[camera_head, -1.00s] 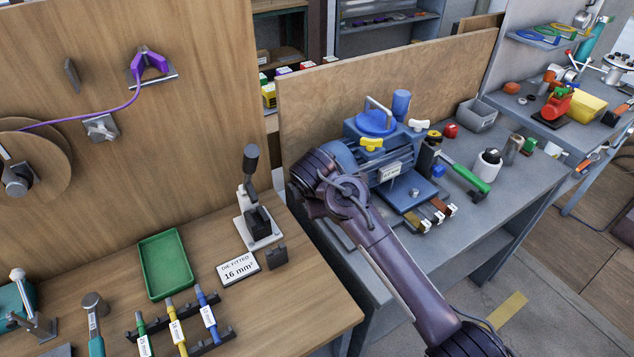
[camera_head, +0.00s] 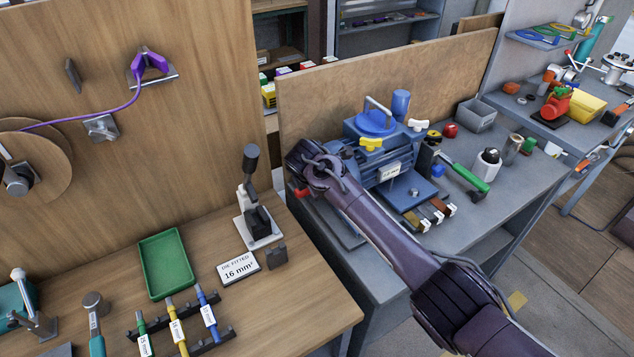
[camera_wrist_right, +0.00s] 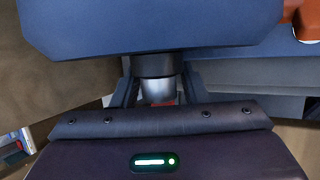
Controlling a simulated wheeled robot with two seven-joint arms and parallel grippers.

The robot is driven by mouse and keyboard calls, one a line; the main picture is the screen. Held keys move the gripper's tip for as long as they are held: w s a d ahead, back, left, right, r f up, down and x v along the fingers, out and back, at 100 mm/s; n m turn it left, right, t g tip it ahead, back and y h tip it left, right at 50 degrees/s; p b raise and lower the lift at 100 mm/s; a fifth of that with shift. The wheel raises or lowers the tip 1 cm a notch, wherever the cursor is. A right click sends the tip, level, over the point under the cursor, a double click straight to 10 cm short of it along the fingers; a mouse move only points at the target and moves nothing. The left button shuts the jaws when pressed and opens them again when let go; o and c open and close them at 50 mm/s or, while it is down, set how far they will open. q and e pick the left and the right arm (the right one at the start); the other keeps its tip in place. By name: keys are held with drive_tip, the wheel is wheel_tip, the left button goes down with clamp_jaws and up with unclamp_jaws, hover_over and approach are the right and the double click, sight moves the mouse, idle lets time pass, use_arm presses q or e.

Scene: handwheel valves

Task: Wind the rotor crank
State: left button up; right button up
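The blue motor (camera_head: 385,155) stands on the grey bench, with a round blue cap and a metal handle on top. My right arm (camera_head: 375,220) reaches to the motor's left end, and its wrist hides that end and my gripper's fingers in the head view. A small red part (camera_head: 301,191) shows beside the wrist; I cannot tell whether it belongs to the crank. In the right wrist view my right gripper (camera_wrist_right: 159,97) has its dark fingers apart on either side of a silver cylinder (camera_wrist_right: 158,89) with a dark collar. A blue body fills the top. My left gripper is out of view.
A wooden board (camera_head: 400,75) stands behind the motor. Yellow and white knobs, brown terminal blocks (camera_head: 432,213), a green-handled tool (camera_head: 465,175) and a grey bin (camera_head: 477,113) are near it. A wooden bench with a lever press (camera_head: 258,222) lies to the left.

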drive_tip(key=shift+f, duration=0.1)
drive_tip(key=shift+c, duration=0.4)
clamp_jaws()
drive_tip(key=shift+w+t+y, duration=0.15)
drive_tip(key=shift+t+y, duration=0.35)
drive_tip(key=shift+t, duration=0.3)
drive_tip(key=shift+w+a+m+t+y+b, duration=0.15)
drive_tip(key=shift+m+t+y+b, duration=0.2)
drive_tip(key=shift+t+b, duration=0.2)
drive_tip(key=shift+t+y+b, duration=0.25)
drive_tip(key=shift+t+b, duration=0.4)
drive_tip(key=shift+b, duration=0.1)
drive_tip(key=shift+w+a+r+m+t+y+b, duration=0.2)
drive_tip(key=shift+m+t+y+b, duration=0.3)
drive_tip(key=shift+b, duration=0.5)
drive_tip(key=shift+r+t+b, duration=0.25)
drive_tip(key=shift+t+b, duration=0.1)
drive_tip(key=shift+t, duration=0.05)
